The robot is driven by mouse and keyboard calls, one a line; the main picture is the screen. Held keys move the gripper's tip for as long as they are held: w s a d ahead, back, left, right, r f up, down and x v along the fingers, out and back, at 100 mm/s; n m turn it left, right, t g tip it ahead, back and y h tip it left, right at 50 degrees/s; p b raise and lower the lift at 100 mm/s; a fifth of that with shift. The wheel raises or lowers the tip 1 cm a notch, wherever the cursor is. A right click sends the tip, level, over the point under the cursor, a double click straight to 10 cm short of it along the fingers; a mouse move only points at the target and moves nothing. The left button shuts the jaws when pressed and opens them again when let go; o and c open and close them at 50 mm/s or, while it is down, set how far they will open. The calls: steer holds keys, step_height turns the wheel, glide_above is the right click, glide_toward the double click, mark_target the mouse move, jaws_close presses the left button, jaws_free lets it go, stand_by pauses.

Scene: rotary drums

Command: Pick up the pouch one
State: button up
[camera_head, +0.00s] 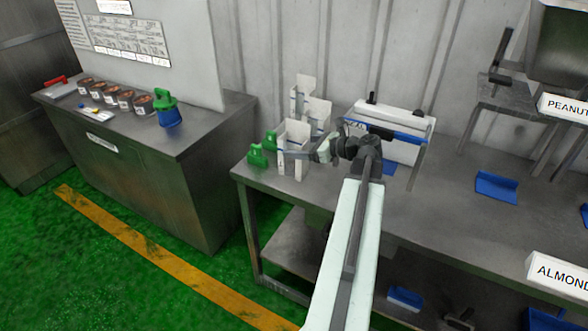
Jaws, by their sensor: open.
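I cannot make out a pouch for certain. White open-topped holders (298,131) stand near the left end of the metal table, one behind another, and what is inside them is too small to tell. My arm reaches up from the bottom of the picture, and my gripper (290,153) points left at the nearest white holder. The gripper overlaps the holder in the picture, and I cannot tell whether they touch. The gripper is open, with nothing visible held in it.
Green clips (257,155) sit at the table's left edge. A white box with a blue bar (400,134) stands behind my wrist. A blue scoop (496,186) lies on the right. The left counter (185,139) holds several small tubs and a green-and-blue item (168,112).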

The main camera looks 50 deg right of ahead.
steer(key=shift+x, duration=1.05)
jaws_close()
steer(key=shift+r, duration=0.1)
